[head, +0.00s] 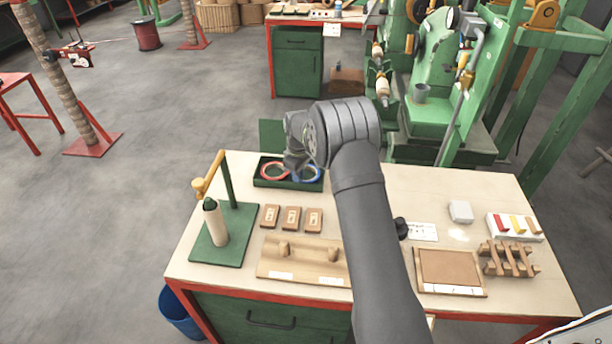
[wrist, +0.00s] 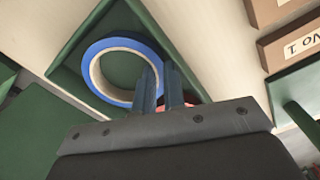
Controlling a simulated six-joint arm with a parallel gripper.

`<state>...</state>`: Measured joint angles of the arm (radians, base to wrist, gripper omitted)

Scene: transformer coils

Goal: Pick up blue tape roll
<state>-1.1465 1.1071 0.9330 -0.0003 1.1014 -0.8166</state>
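The blue tape roll (wrist: 90,66) lies flat in a dark green tray (wrist: 68,50) in the wrist view, with its pale inner core showing. In the head view the roll (head: 314,175) is partly hidden behind my arm. My gripper (wrist: 160,68) is over the right side of the roll. Its two fingers are close together with a narrow gap, and the left one overlaps the roll's right rim. Whether they grip the rim is not clear. In the head view my gripper (head: 296,162) is low over the tray, its fingertips hidden or too small to make out.
A red tape roll (head: 273,170) lies in the same tray, left of the blue one. Brown labelled blocks (head: 292,218) stand in front of it. A green stand (head: 229,180) with a yellow arm rises at the left. The table between tray and stand is narrow.

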